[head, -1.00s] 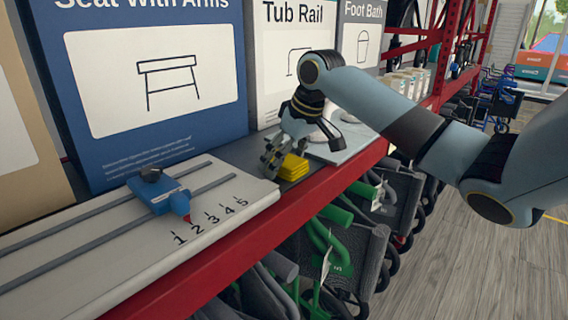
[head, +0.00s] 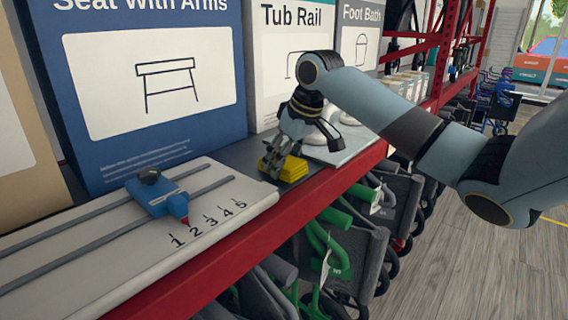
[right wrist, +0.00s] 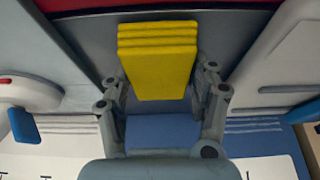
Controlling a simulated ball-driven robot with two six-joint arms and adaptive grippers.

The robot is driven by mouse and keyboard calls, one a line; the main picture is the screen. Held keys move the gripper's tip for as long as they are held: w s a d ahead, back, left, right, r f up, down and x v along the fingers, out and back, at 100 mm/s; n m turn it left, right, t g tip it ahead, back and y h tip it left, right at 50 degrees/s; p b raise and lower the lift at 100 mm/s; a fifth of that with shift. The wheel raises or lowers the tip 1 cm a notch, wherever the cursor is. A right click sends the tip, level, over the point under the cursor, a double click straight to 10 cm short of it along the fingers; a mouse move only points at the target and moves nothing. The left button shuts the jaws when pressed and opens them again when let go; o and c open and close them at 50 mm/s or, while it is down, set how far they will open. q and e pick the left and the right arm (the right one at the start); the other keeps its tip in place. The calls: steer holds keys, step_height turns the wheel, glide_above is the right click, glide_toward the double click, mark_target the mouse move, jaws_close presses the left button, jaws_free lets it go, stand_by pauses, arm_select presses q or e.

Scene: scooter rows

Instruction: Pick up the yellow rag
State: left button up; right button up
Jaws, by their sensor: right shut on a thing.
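The yellow rag (head: 292,170) is a folded, layered block on the grey shelf surface beside the white numbered board. My right gripper (head: 280,158) reaches down onto it from above, with its fingers at the rag's sides. In the right wrist view the rag (right wrist: 158,58) sits between the two fingers of the right gripper (right wrist: 164,88), which is shut on it. I cannot tell whether the rag is lifted clear of the shelf. My left gripper is in neither current view.
The white board (head: 110,235) carries a blue slider (head: 157,195) at the left. Large boxes, including a blue one (head: 150,90), stand behind. A pale plate with white round items (head: 340,150) lies to the right. The red shelf edge (head: 320,195) runs in front.

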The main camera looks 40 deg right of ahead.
steer(key=shift+r, duration=0.3)
step_height(320, 180, up, 3)
steer(key=shift+w+r+b, duration=0.1)
steer(key=shift+r+b, duration=0.1)
steer(key=shift+b, duration=0.1)
steer(key=shift+s+d+r+p, duration=1)
steer(key=shift+s+r+p, duration=0.2)
steer(key=shift+s+p, duration=0.4)
steer(key=shift+s+d+r+p, duration=0.95)
steer(key=shift+s+r+p, duration=0.35)
steer(key=shift+s, duration=0.5)
steer(key=shift+s+d+r+p, duration=1)
steer(key=shift+s+r+p, duration=0.1)
steer(key=shift+s+p, duration=0.55)
